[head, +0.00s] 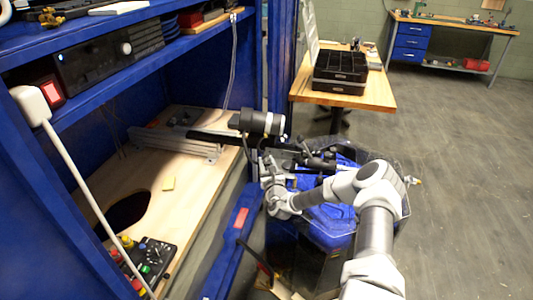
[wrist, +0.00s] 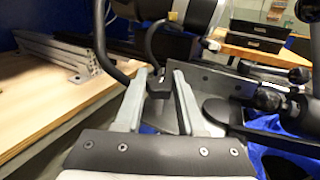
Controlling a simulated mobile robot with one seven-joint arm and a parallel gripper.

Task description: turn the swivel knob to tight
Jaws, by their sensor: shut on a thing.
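My gripper (wrist: 159,80) is closed around a small black part, seemingly the swivel knob (wrist: 160,88), which shows between the two grey fingers in the wrist view. The knob's marking and turn angle cannot be read. In the head view my gripper (head: 270,178) is just below the dark thruster cylinder (head: 258,122), at the edge of the bench, and hides the knob. The cylinder is mounted on a black bar (head: 215,139). Its lower part shows at the top of the wrist view (wrist: 200,12), with a black cable looping down near the fingers.
A clear tank with blue lining (head: 325,225) stands under my arm. A wooden table (head: 375,95) with black trays is behind. Floor right is open.

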